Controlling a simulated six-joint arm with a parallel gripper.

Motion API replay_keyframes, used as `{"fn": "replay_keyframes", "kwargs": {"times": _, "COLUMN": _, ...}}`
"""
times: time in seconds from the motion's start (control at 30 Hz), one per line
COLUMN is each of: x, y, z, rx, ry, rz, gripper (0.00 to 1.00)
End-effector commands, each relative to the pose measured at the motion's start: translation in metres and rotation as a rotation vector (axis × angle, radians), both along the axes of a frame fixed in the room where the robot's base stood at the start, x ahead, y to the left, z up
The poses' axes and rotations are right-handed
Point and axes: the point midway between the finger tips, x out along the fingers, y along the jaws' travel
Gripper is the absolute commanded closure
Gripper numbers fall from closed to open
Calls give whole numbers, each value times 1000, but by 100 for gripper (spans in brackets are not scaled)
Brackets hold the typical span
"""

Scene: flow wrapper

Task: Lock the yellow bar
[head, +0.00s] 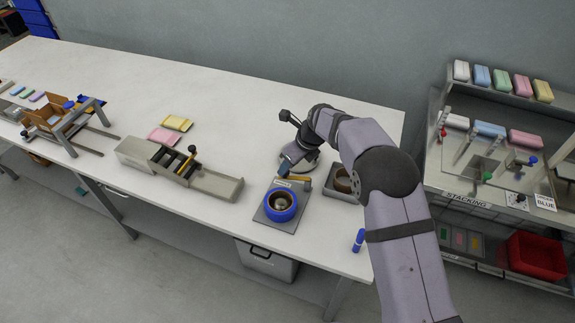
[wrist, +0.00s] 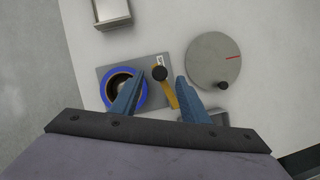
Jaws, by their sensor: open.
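The yellow bar (wrist: 170,95) lies along the right edge of a grey plate, with a black knob (wrist: 159,73) at its far end. In the head view part of the bar (head: 300,180) shows behind the blue ring. My gripper (wrist: 160,78) is open and empty, with its blue fingers apart on either side of the bar and knob as seen from above. The left finger overlaps the blue ring in that view. I cannot tell the height of the fingertips over the bar. In the head view my gripper (head: 287,164) is just behind the plate, partly hidden by my arm.
The blue ring (wrist: 106,87) sits on the grey plate (head: 265,216). A round grey disc (wrist: 213,58) with a red line and black knob stands right of the bar.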

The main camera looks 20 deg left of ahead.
Motion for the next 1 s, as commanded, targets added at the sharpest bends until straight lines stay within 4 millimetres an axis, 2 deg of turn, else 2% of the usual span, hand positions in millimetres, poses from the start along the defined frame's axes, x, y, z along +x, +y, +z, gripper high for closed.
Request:
{"fn": "replay_keyframes", "kwargs": {"times": 0.3, "x": 3, "y": 10, "z": -23, "rx": 0, "ry": 1, "rz": 0, "gripper": 59}}
{"fn": "replay_keyframes", "kwargs": {"times": 0.67, "x": 4, "y": 11, "z": -27, "rx": 1, "ry": -1, "rz": 1, "gripper": 59}}
{"fn": "replay_keyframes", "kwargs": {"times": 0.7, "x": 4, "y": 11, "z": -27, "rx": 1, "ry": -1, "rz": 1, "gripper": 64}}
{"fn": "replay_keyframes", "kwargs": {"times": 0.8, "x": 4, "y": 11, "z": -27, "rx": 0, "ry": 0, "rz": 0, "gripper": 88}}
{"fn": "replay_keyframes", "kwargs": {"times": 0.87, "x": 4, "y": 11, "z": -27, "rx": 0, "ry": 0, "rz": 0, "gripper": 100}}
{"fn": "replay_keyframes", "kwargs": {"times": 1.0, "x": 4, "y": 11, "z": -27, "rx": 0, "ry": 1, "rz": 1, "gripper": 100}}
